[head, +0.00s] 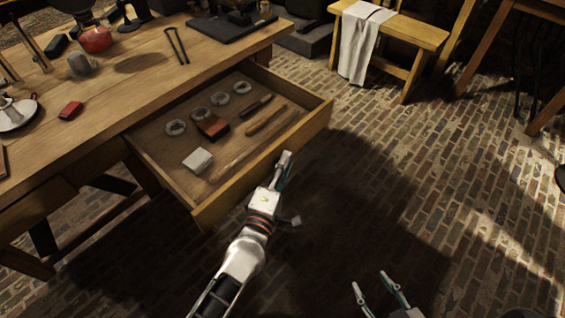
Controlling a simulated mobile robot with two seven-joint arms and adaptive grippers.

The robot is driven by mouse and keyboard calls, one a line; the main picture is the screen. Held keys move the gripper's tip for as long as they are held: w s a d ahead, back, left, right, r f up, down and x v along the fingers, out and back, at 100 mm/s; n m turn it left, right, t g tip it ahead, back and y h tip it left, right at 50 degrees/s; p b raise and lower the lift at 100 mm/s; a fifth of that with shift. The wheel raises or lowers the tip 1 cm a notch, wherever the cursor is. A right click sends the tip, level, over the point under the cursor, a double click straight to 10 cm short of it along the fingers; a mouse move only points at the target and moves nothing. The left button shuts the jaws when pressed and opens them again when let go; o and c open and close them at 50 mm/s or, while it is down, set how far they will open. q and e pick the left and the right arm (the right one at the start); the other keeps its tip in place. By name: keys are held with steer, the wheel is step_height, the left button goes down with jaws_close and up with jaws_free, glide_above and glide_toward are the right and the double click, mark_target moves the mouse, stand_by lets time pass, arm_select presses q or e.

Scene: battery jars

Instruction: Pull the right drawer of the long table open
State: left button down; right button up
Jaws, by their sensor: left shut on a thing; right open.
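The long wooden table (115,97) fills the left of the head view. Its right drawer (228,202) stands pulled well out, showing its inside. My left gripper (284,162) is shut at the middle of the drawer front; the part it grips is hidden behind the fingers. My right gripper (374,285) is open and empty, low over the brick floor, apart from the drawer.
In the drawer lie several metal rings (176,128), a dark red block (212,125), a white block (197,160) and wooden-handled tools (265,118). A bench (410,31) with a cloth (360,45) stands behind. The brick floor (430,165) to the right is clear.

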arm_select(q)
steer(key=c, duration=1.8)
jaws_free()
steer(key=shift+o, duration=0.2)
steer(key=shift+s+a+f, duration=0.1)
steer(key=shift+s+a, duration=0.05)
steer(key=shift+s, duration=0.3)
steer(key=v, duration=1.1)
arm_select(e)
steer(key=shift+w+r, duration=0.2)
steer(key=shift+w, duration=0.05)
arm_select(q)
steer(key=shift+s+a, duration=0.1)
arm_select(e)
steer(key=shift+r, duration=0.1)
